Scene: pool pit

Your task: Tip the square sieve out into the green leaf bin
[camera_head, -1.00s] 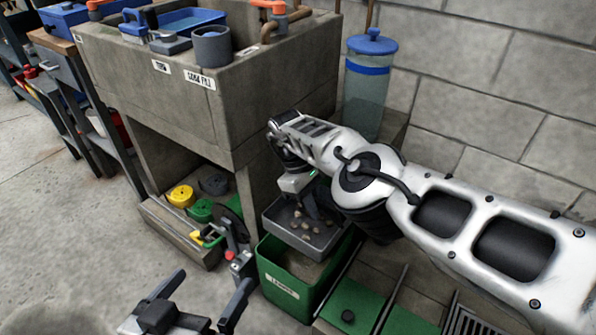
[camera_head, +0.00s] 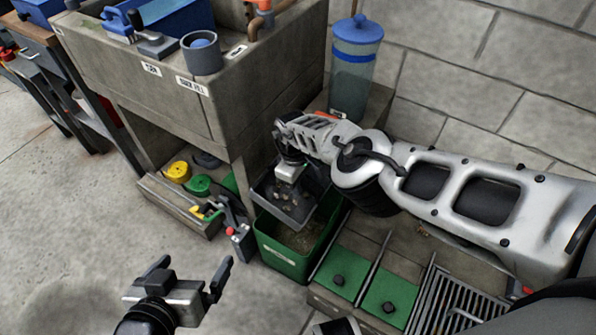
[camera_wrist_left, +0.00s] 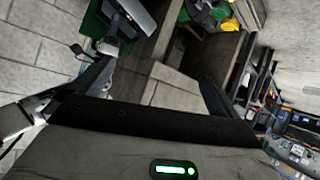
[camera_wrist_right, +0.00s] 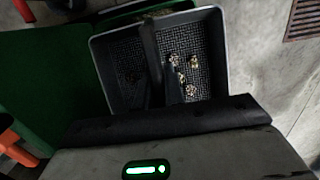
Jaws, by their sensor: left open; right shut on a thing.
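The square grey sieve (camera_head: 268,190) is over the green leaf bin (camera_head: 278,257) and looks tilted. My right gripper (camera_head: 290,184) is shut on the sieve. In the right wrist view, the sieve (camera_wrist_right: 216,50) shows a mesh floor with several small pale lumps on it, near my dark fingers (camera_wrist_right: 160,72). The bin stands upright on the floor, with brownish matter visible inside; the sieve hides part of its opening. My left gripper (camera_head: 192,274) is open and empty, low at the front left, apart from both. Its spread fingers also show in the left wrist view (camera_wrist_left: 155,88).
A concrete sink block (camera_head: 140,80) stands behind, with a low shelf of yellow and green round items (camera_head: 178,171). A clear blue-lidded cylinder (camera_head: 356,70) stands by the wall. Green lids (camera_head: 388,296) and a grate (camera_head: 445,300) lie right of the bin. Left floor is clear.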

